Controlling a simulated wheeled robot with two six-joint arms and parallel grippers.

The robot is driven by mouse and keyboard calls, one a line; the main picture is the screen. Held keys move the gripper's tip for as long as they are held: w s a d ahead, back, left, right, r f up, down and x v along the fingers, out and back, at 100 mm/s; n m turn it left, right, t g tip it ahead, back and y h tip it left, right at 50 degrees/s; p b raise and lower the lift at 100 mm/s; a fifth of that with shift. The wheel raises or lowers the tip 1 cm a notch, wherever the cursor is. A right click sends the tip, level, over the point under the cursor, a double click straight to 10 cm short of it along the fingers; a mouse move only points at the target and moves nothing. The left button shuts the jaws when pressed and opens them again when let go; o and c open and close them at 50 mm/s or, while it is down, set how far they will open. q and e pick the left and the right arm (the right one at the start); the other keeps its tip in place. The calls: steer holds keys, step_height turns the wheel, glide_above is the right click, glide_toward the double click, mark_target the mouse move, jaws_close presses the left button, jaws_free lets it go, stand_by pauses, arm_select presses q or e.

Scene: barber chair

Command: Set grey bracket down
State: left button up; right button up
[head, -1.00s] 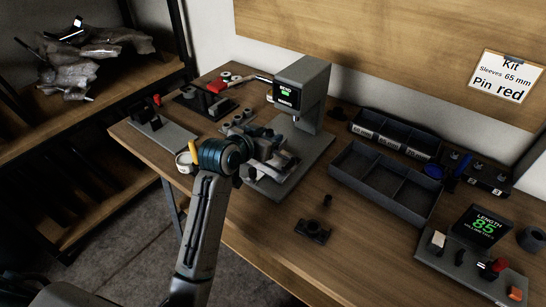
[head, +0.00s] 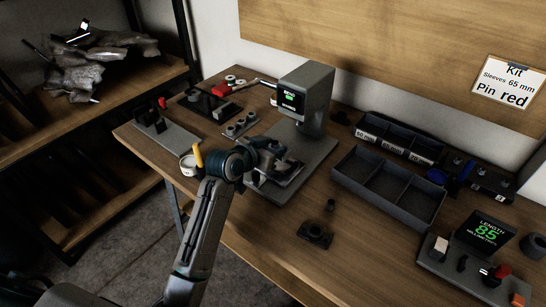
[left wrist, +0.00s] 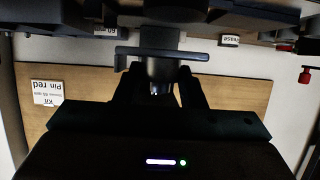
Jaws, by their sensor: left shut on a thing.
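The grey bracket (left wrist: 160,52) is between the fingers of my left gripper (left wrist: 160,88) in the left wrist view. It shows there as a flat dark plate with a round body below it. In the head view my left gripper (head: 280,158) is over the base of the grey press (head: 304,90), left of its column. The gripper is shut on the bracket, which it largely hides in the head view. I cannot tell whether the bracket touches the press base. My right gripper is not in view.
A dark flanged part (head: 315,234) and a small dark cylinder (head: 330,205) lie on the wooden table. A grey divided bin (head: 345,180) stands to the right. A white round tub with a yellow-handled tool (head: 198,156) is left of my arm.

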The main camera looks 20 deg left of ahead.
arm_select(q)
steer(key=shift+f+p, duration=0.45)
steer(key=shift+f, duration=1.65)
steer(key=o, duration=1.1)
steer(key=shift+c, duration=0.2)
